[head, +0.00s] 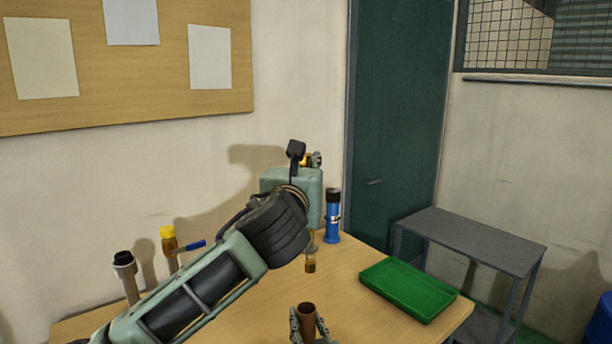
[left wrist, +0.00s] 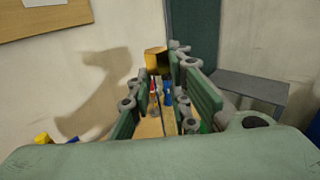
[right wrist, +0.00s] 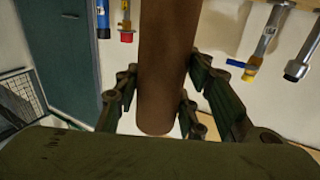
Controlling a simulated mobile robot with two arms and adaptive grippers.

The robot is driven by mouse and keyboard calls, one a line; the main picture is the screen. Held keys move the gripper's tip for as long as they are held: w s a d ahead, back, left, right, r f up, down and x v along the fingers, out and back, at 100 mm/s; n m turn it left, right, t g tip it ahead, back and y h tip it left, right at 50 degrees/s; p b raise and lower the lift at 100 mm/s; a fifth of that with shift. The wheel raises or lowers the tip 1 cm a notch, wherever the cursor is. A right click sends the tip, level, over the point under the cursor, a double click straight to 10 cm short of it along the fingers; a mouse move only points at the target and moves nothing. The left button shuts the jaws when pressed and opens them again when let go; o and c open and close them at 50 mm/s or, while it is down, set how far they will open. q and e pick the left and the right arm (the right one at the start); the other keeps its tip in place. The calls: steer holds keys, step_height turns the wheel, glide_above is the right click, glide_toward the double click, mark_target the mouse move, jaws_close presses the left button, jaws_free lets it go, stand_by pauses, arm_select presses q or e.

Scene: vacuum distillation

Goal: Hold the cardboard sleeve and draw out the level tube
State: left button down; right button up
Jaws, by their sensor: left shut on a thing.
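My left gripper (head: 312,160) is raised above the back of the table and shut on an orange-yellow piece, apparently the level tube's end. This piece shows between the fingers in the left wrist view (left wrist: 155,60). How the rest of the tube hangs is unclear. The brown cardboard sleeve (head: 307,316) stands upright at the front of the table, its open top facing up. My right gripper (head: 308,330) has its fingers around the sleeve. In the right wrist view the sleeve (right wrist: 165,70) runs between both fingers.
A blue bottle (head: 332,220) stands behind the left gripper, with a small amber object (head: 311,264) nearby. A green tray (head: 408,289) lies at the right, beside a grey side table (head: 475,240).

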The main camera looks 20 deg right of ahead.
steer(key=o, duration=0.4)
steer(key=shift+c, duration=0.2)
steer(key=s, duration=1.2)
steer(key=shift+a, duration=0.3)
steer(key=shift+o, duration=0.7)
